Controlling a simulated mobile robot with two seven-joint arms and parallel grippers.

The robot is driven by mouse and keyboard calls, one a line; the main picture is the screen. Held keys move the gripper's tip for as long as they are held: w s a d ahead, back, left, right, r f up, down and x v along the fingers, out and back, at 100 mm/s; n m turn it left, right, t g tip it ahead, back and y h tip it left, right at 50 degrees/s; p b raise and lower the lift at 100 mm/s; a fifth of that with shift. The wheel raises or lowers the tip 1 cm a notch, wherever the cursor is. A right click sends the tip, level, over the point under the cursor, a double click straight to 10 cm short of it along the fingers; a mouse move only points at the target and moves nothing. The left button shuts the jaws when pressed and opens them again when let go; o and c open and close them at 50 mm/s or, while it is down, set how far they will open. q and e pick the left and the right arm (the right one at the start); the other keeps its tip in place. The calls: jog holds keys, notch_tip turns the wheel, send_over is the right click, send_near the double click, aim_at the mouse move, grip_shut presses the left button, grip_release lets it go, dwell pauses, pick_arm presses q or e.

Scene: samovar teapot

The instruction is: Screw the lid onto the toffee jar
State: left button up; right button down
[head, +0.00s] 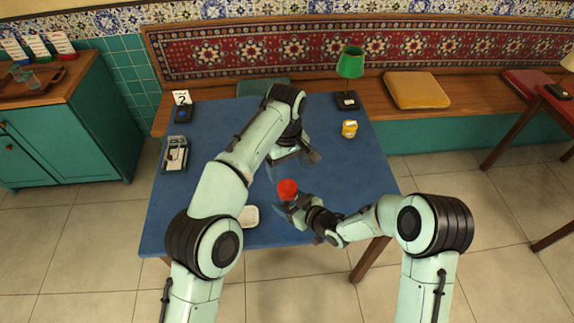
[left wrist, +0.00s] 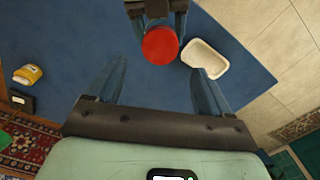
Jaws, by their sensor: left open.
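A round red lid (head: 287,188) sits on top of what my right gripper (head: 288,204) holds, just above the table's front part. The jar body under it is mostly hidden by the fingers. I cannot tell whether the lid is screwed tight. In the left wrist view the red lid (left wrist: 160,45) shows from above, in front of the right gripper's jaws (left wrist: 158,10). My left gripper (head: 294,160) is open and empty, behind the red lid and apart from it. Its two spread fingers (left wrist: 162,78) show in the left wrist view, with the lid beyond them.
The blue table (head: 215,125) has clear cloth at left and right. A white dish (head: 249,216) lies near the front edge. A yellow container (head: 349,129) and a green lamp (head: 351,63) stand at right. A grey device (head: 175,153) and a number card (head: 181,98) stand at left.

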aim_at(287, 186)
pick_arm(q)
jog(key=shift+f, duration=3.95)
jog(key=c, duration=1.1)
jog(key=shift+o, duration=0.2)
jog(key=m, duration=0.6)
jog(key=shift+m, duration=0.4)
jog(key=o, duration=1.2)
jog(key=shift+c, duration=0.2)
jog(key=shift+r, duration=2.3)
